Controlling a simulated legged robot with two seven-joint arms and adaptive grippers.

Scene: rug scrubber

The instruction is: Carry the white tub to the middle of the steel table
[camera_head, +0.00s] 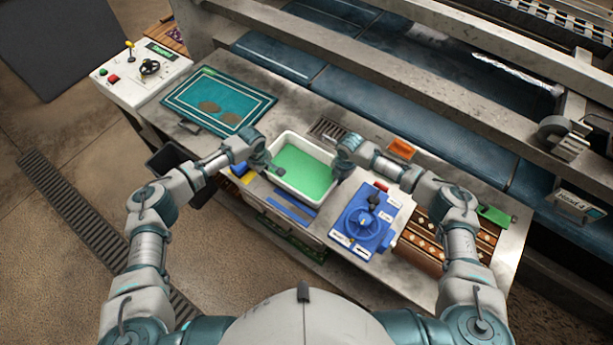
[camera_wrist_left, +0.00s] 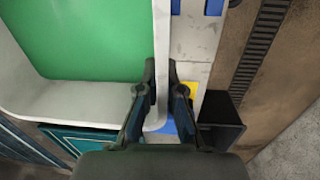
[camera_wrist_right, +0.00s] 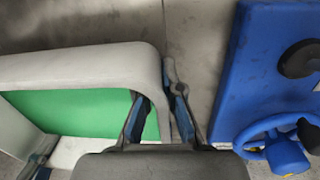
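The white tub (camera_head: 286,188) with a flat green inside stands level over the middle of the steel table (camera_head: 410,278). I cannot tell whether its base touches the table. My left gripper (camera_head: 262,163) is at the tub's left side; in the left wrist view its fingers (camera_wrist_left: 161,75) close on both faces of the tub's white wall (camera_wrist_left: 161,25). My right gripper (camera_head: 342,166) is at the right side; in the right wrist view its fingers (camera_wrist_right: 158,90) straddle the tub's wall (camera_wrist_right: 75,64), the inner finger partly hidden.
A blue device with a handwheel (camera_head: 362,222) sits close right of the tub. A teal framed panel (camera_head: 215,100) lies left, beside a white control box (camera_head: 140,75). An orange block (camera_head: 401,148) and a slotted grate (camera_head: 328,129) are behind. Blue strips (camera_head: 292,204) lie in front.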

